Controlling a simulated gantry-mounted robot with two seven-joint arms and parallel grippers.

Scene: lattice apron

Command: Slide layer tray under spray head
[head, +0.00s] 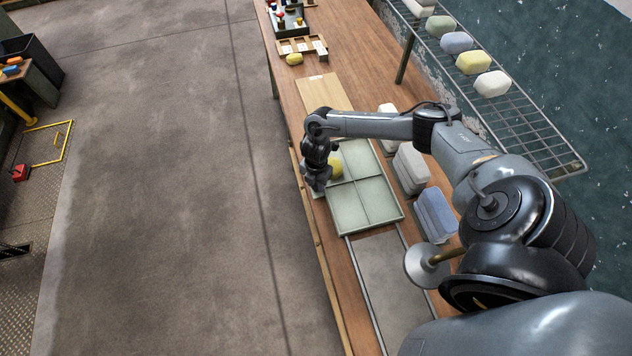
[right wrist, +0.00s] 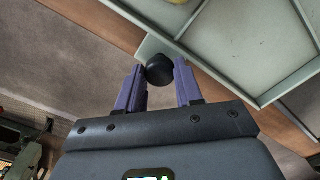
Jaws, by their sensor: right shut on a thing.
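The layer tray (head: 384,213) is pale green and divided into compartments. It lies on the wooden bench, with a yellow block (head: 336,167) in its far left compartment. My right gripper (head: 318,180) is at the tray's left edge. In the right wrist view its purple fingers (right wrist: 159,72) are shut on a black knob (right wrist: 160,69) at the tray's edge (right wrist: 222,72). My left gripper is out of view.
Metal rails (head: 408,244) flank a bare grey plate (head: 391,290) on the near side of the tray. White and blue block stacks (head: 435,212) stand to the right. A wire rack (head: 520,116) holds several blocks. A wooden board (head: 322,92) lies beyond the tray.

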